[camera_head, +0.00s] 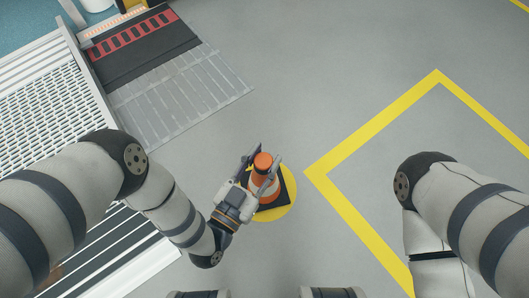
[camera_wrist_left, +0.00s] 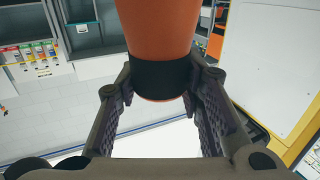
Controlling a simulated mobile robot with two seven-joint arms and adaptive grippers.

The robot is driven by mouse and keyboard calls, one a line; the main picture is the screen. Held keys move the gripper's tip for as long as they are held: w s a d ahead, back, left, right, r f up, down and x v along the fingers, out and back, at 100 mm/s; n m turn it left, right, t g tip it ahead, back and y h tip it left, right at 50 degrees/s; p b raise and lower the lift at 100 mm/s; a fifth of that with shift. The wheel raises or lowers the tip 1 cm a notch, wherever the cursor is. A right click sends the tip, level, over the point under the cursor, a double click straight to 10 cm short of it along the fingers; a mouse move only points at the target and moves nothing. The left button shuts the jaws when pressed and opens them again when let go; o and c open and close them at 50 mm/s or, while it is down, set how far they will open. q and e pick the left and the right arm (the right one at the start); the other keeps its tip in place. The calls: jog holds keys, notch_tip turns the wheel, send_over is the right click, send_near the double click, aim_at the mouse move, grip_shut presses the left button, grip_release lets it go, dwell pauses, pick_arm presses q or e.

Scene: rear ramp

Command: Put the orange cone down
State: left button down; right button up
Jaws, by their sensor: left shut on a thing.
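The orange cone (camera_head: 264,161), with a pale band and a dark square base, is in the middle of the head view. It appears upright over a yellow round patch (camera_head: 287,212) on the floor. I cannot tell whether its base touches the floor. My left gripper (camera_head: 261,165) is shut on the cone, with one finger on each side of its upper part. In the left wrist view the cone (camera_wrist_left: 160,28) and a black band fill the space between the fingers. My right gripper is out of view; only part of that arm shows.
A yellow floor outline (camera_head: 340,158) lies right of the cone. A grey ramp (camera_head: 180,90) with a black and red strip is at upper left, beside a white slatted structure (camera_head: 45,85). Grey floor around the cone is clear.

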pick_arm(q)
jog(key=shift+f, duration=0.2)
jog(key=c, duration=1.1)
grip_release()
jog(key=shift+r, duration=0.1)
jog(key=shift+s+a+r+p, duration=0.1)
jog(key=shift+s+a+p, duration=0.05)
jog(key=shift+s+p, duration=0.2)
jog(key=p+v, duration=0.3)
jog(key=v, duration=0.8)
jog(key=shift+a, duration=0.2)
